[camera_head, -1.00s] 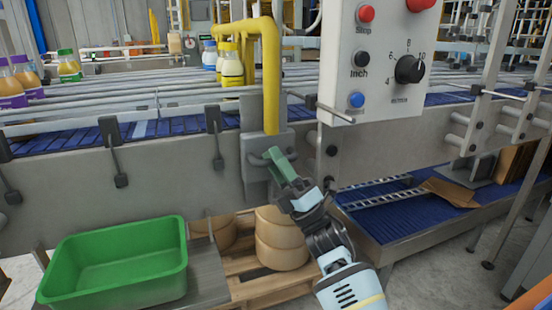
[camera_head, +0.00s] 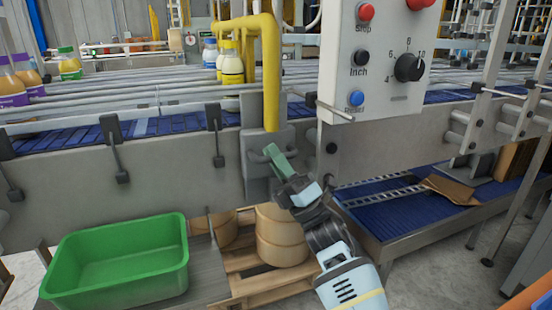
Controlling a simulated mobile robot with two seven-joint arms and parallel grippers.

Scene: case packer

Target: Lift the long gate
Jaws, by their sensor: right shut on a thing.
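The long gate, as far as I can tell, is the thick yellow bent bar (camera_head: 270,80) over the conveyor. Its upper arm runs back across the lane in front of several bottles, and its post goes down into a grey bracket (camera_head: 254,150) on the conveyor's side. My right gripper (camera_head: 275,156), with green fingers, is at the front of this bracket, just below the yellow post. It is shut on a grey handle at the bracket, mostly hidden by the fingers. My left gripper is not in view.
A white control panel (camera_head: 375,60) with buttons and a knob hangs close to the right of the gate. A green bin (camera_head: 120,265) stands at lower left. Round tan stacks (camera_head: 281,238) sit on a pallet below. A lower blue conveyor (camera_head: 400,215) is at right.

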